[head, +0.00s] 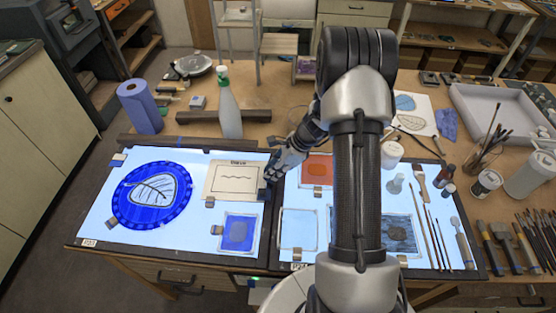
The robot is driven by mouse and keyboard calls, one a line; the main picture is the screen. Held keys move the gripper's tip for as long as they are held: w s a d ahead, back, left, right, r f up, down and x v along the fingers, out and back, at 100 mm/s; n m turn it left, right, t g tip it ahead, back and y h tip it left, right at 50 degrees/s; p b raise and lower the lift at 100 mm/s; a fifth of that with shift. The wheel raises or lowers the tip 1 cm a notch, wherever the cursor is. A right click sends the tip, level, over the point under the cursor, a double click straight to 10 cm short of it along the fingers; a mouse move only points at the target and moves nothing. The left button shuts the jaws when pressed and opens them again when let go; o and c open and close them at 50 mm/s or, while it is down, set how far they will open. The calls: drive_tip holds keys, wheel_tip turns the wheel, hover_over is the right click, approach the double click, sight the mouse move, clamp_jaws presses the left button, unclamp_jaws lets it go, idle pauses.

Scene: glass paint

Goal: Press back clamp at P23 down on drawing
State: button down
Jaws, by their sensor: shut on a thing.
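The left light panel (150,238), with a small label at its front left corner, glows white. On it lies the drawing (222,190), a cream sheet with a heading and a wavy line, at the back right. A small brown clamp (210,202) sits at the drawing's front left corner. My gripper (271,177) is at the drawing's right edge, by the gap between the two panels. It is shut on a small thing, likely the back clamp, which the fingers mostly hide. I cannot tell whether that clamp touches the drawing.
A blue round glass plate (125,208) with a leaf and a small blue pane (238,233) lie on the left panel. A spray bottle (229,112) and a blue roll (140,108) stand behind. My arm crosses the right panel, which holds panes, brushes and jars.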

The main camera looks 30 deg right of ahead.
drive_tip(key=g+h+p, duration=0.1)
drive_tip(key=p, duration=0.3)
drive_tip(key=w+a+r+h+p, duration=0.1)
drive_tip(key=p, duration=0.4)
drive_tip(key=shift+a+g+h, duration=0.25)
drive_tip(key=shift+g+h, duration=0.15)
drive_tip(key=shift+w+a+f+g+h+p, duration=0.4)
drive_tip(key=shift+g+h+p, duration=0.2)
drive_tip(key=shift+h+p, duration=0.45)
drive_tip(key=shift+w+a+f+g+h+b, duration=0.15)
drive_tip(key=shift+a+f+g+h+b, duration=0.05)
drive_tip(key=shift+f+g+h+b, duration=0.15)
drive_tip(key=shift+w+a+f+g+h+b, duration=0.1)
drive_tip(key=shift+a+f+g+h+b, duration=0.3)
drive_tip(key=shift+b, duration=0.7)
drive_tip(key=h+b, duration=0.1)
drive_tip(key=b, duration=0.2)
drive_tip(key=shift+w+g, duration=0.1)
drive_tip(key=shift+g, duration=0.25)
drive_tip(key=shift+a+h+b, duration=0.1)
drive_tip(key=shift+h+b, duration=0.3)
drive_tip(key=shift+b, duration=0.3)
